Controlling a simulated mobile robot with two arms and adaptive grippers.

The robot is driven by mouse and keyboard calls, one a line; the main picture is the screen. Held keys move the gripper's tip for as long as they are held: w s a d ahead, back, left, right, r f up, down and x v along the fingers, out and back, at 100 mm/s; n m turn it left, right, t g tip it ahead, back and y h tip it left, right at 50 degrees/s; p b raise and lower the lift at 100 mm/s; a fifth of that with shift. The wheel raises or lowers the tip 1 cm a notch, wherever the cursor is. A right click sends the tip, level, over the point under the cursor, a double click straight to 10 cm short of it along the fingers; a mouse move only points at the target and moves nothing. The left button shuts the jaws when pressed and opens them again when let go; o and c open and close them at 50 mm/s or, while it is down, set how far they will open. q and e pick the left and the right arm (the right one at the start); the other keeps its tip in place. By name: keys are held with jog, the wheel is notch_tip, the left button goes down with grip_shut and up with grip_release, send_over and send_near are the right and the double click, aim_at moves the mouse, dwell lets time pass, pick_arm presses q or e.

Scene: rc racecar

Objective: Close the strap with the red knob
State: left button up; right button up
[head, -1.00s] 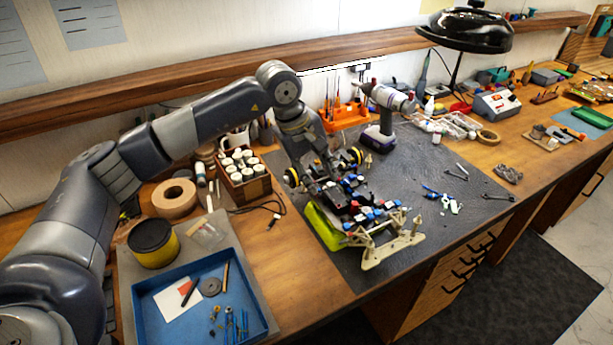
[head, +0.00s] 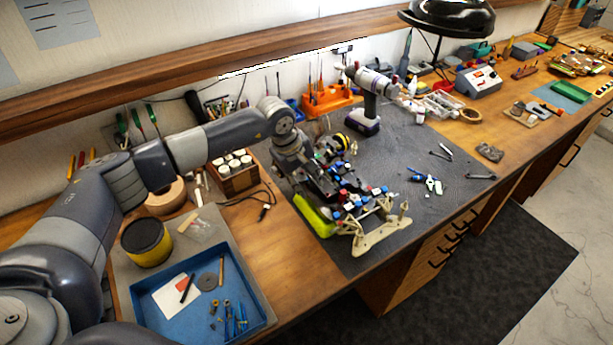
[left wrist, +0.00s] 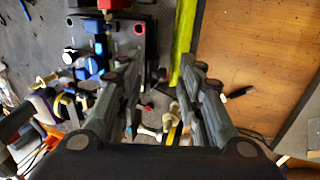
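The RC racecar chassis (head: 375,231) sits on the dark mat with its pale front part toward me. Small blue and red parts (head: 352,198) cover its top. Its yellow-green side (head: 314,215) faces left. My left gripper (head: 324,190) is over the chassis's rear left part and hides some of it. In the left wrist view, the gripper's fingers (left wrist: 158,62) are apart with nothing between the tips. A red block (left wrist: 113,4) and a red ring (left wrist: 138,28) show there on the dark chassis. I cannot tell which red part is the strap's knob. My right gripper is not in view.
A drill (head: 368,100) stands behind the car, near an orange tool rack (head: 330,98). A box of white-capped bottles (head: 232,175) and a blue tray (head: 255,292) lie left. Pliers (head: 429,182) and small tools lie right. The mat between car and pliers is clear.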

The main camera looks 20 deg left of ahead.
pick_arm(q)
jog(key=shift+d+f, duration=0.1)
jog(key=shift+c, duration=1.1)
jog(key=c, duration=0.4)
grip_shut()
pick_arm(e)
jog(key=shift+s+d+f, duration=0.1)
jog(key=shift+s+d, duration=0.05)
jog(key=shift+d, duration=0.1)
